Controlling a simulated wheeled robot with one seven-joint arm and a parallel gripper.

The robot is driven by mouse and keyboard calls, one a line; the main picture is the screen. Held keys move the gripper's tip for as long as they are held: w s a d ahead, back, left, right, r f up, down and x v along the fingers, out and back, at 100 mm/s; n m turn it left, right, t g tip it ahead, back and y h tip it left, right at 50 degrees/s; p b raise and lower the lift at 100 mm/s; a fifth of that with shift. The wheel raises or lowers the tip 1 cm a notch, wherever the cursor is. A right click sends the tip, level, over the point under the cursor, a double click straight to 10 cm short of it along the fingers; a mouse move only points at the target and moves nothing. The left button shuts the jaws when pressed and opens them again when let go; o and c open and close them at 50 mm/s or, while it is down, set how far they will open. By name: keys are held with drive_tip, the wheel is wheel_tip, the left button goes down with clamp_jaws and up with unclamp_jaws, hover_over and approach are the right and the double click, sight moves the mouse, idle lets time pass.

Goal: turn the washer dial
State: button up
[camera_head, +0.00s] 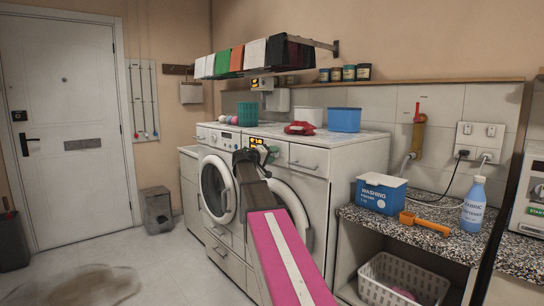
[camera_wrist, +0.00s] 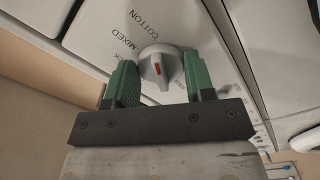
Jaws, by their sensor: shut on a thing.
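In the head view my gripper (camera_head: 246,156) is at the front of the white washer (camera_head: 237,225), near a lit orange display (camera_head: 257,141). My arm hides the dial there.
The washer's round door (camera_head: 217,189) is closed below my gripper. A shelf of folded cloths (camera_head: 256,53) hangs above. To the right, a speckled counter (camera_head: 430,238) holds a blue washing box (camera_head: 381,194), an orange scoop (camera_head: 425,224) and a softener bottle (camera_head: 473,203).

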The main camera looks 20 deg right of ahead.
drive_tip(key=shift+f, duration=0.1)
drive_tip(key=o, duration=0.9)
drive_tip(key=v, duration=1.1)
drive_tip(key=s+a+f+n+g+y, duration=0.1)
drive_tip(key=s+f+y, duration=0.25)
drive_tip(key=f, duration=0.65)
drive_tip(key=s+a+f+g+y, duration=0.15)
drive_tip(key=s+f, duration=0.25)
drive_tip(key=f, duration=0.7)
drive_tip(key=s+a+f+n+y, duration=0.1)
drive_tip(key=s+f+y, duration=0.3)
drive_tip(key=f, duration=0.6)
drive_tip(key=s+a+f+g+y, duration=0.1)
drive_tip(key=s+a+f+y, duration=0.1)
drive_tip(key=s+f, duration=0.4)
drive_tip(key=s+a+f+g+y, duration=0.1)
drive_tip(key=s+a+f+y, duration=0.2)
drive_tip(key=s+f, duration=0.3)
drive_tip(key=s+a+f+g+y, duration=0.1)
drive_tip(key=s+a+f+y, duration=0.2)
drive_tip(key=s+f, duration=0.3)
drive_tip(key=shift+s+a+g, duration=0.15)
drive_tip(key=shift+a+g, duration=0.2)
drive_tip(key=shift+a, duration=0.55)
